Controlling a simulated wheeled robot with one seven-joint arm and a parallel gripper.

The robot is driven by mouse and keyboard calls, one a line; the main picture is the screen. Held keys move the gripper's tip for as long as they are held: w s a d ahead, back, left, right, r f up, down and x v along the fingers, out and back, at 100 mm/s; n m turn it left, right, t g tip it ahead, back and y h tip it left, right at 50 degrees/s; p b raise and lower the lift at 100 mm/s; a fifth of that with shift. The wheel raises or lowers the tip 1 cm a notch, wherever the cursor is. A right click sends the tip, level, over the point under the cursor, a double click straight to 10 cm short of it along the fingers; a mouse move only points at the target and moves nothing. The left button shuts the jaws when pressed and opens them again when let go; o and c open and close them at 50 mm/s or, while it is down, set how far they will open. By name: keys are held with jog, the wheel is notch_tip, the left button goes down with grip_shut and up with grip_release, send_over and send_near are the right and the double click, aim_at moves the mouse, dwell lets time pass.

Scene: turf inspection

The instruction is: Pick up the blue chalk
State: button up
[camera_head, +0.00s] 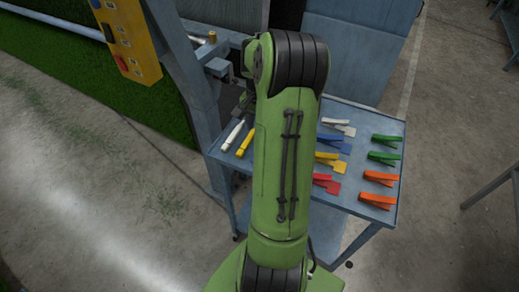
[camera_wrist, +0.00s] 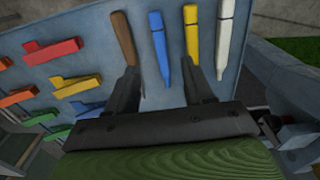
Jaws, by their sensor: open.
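The blue chalk (camera_wrist: 158,42) is a slim stick lying on the blue-grey tabletop in the wrist view, between a brown stick (camera_wrist: 123,42) and a yellow one (camera_wrist: 192,35). My gripper (camera_wrist: 159,73) is open, with its two dark fingers spread on either side of the blue chalk's near end. Nothing is held. The height of the fingers above the table is hard to tell. In the head view my green arm covers the blue chalk and most of the gripper.
A white stick (camera_wrist: 226,35) lies right of the yellow one. In the head view the table (camera_head: 358,225) also holds several flat tags, such as a blue one (camera_head: 334,144), plus green (camera_head: 384,158) and orange clips (camera_head: 379,179). A frame post with a yellow control box (camera_head: 128,35) stands at left.

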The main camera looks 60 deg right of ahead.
jog(key=f, duration=0.5)
jog(key=f+b, duration=0.1)
jog(key=f, duration=0.4)
jog(key=shift+d+f, duration=0.2)
jog(key=shift+f, duration=0.2)
jog(key=shift+r, duration=0.1)
grip_shut()
